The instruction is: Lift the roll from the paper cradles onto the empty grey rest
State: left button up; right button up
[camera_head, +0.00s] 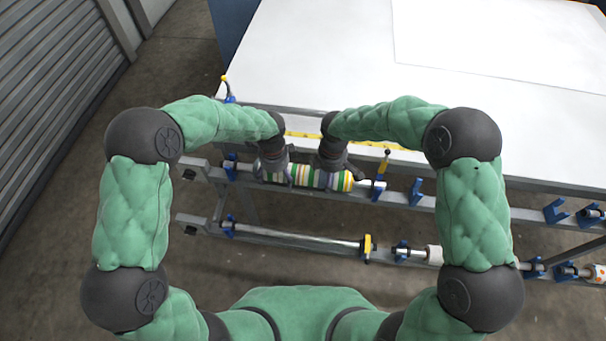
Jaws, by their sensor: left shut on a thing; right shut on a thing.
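My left gripper (274,170) is shut on the roll's left part. My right gripper (333,177) is shut on its right part. The grippers hide parts of the roll. I cannot clearly tell which support is the grey rest.
A bare steel bar (295,239) with a yellow collar (368,245) lies on the lower rail. Further right are blue brackets (416,191), a white roll (434,255) and a dotted roll (600,274). The large white table (330,70) is behind. A yellow-tipped lever (385,158) stands near the roll's right end.

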pick_arm(q)
jog(key=shift+w+r, duration=0.1)
jog(key=shift+r, duration=0.1)
pick_arm(e)
jog(key=shift+r, duration=0.15)
